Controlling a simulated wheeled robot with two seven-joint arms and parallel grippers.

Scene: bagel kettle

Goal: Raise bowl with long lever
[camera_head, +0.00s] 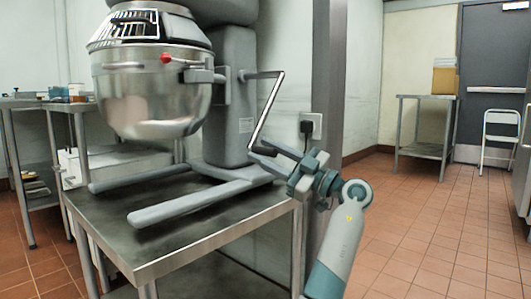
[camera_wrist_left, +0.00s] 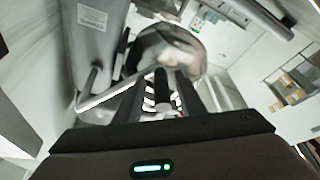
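The steel bowl (camera_head: 150,98) hangs on the large grey mixer (camera_head: 225,100), which stands on a metal table. The long lever (camera_head: 267,108) is a thin bent rod. It leaves the mixer's column, runs right, then slants down toward my left gripper (camera_head: 258,147). The gripper's fingers look parted and lie close to the lever's lower end. I cannot tell whether they touch it or sit around it. In the left wrist view the lever (camera_wrist_left: 104,97) passes left of the dark fingers (camera_wrist_left: 163,90). My right gripper is not in view.
The steel table (camera_head: 180,232) carries the mixer's forked feet. A wall socket with a plug (camera_head: 309,126) and a grey post (camera_head: 327,75) stand behind my gripper. A shelf table with boxes (camera_head: 444,78) is far right.

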